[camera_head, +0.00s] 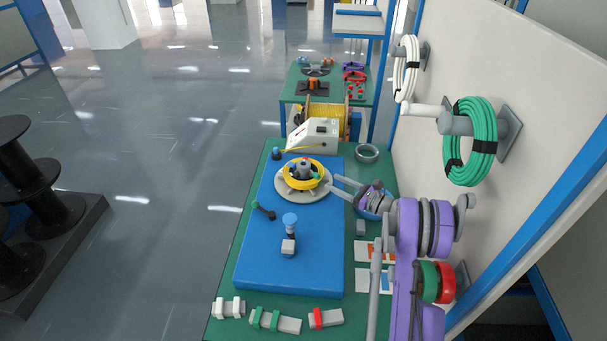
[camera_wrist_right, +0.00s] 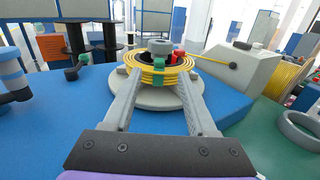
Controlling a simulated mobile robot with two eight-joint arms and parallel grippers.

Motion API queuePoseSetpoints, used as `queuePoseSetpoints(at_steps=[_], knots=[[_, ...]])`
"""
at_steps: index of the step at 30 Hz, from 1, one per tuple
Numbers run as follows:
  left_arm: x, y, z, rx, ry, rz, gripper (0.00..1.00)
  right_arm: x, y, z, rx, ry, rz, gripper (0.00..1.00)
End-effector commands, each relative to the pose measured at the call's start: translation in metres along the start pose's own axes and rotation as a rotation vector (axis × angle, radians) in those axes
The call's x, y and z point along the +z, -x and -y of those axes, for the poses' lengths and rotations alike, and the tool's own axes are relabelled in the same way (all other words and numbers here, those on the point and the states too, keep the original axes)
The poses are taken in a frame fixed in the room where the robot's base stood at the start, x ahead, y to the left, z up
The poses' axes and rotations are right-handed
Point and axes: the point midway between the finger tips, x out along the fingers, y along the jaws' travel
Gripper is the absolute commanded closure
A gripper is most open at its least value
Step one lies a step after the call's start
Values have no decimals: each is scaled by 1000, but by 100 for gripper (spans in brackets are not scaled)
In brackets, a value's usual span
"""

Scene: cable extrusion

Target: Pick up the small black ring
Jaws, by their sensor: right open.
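A dark grey ring (camera_head: 367,153) lies on the green table top (camera_head: 388,177) at the back right; it also shows at the right edge of the wrist view (camera_wrist_right: 302,131). It is the only loose ring I can make out, and it looks grey rather than black. My right gripper (camera_head: 336,184) is open, its fingers pointing left at the round grey plate (camera_head: 290,190) with the yellow cable coil (camera_head: 303,181). In the wrist view the open fingers (camera_wrist_right: 160,76) reach over the near side of the plate, with nothing held between them. My left gripper is out of view.
A blue mat (camera_head: 300,260) carries the coil, a blue-topped post (camera_head: 289,223) and a small dark-and-green part (camera_head: 263,210). A grey machine (camera_head: 315,133) stands behind. Green cable (camera_head: 470,140) hangs on the right wall. Small clamps lie at the front edge.

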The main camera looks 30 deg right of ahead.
Motion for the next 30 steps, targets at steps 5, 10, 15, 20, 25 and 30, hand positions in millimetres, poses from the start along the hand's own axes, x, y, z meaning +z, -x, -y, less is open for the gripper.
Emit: queuePoseSetpoints(at_steps=[5, 10, 15, 20, 25, 30], knots=[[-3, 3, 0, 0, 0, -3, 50, -2, -12, 0, 0, 1, 0, 43], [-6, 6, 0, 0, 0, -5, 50, -1, -24, -1, 2, 1, 0, 43], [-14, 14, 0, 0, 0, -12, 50, 0, -51, -1, 3, 1, 1, 43], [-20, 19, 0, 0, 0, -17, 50, 0, -73, 0, 1, 1, 1, 43], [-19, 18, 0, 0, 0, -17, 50, -2, -76, 0, -1, 1, 0, 43], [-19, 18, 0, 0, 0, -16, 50, -2, -75, 0, -1, 1, -1, 59]])
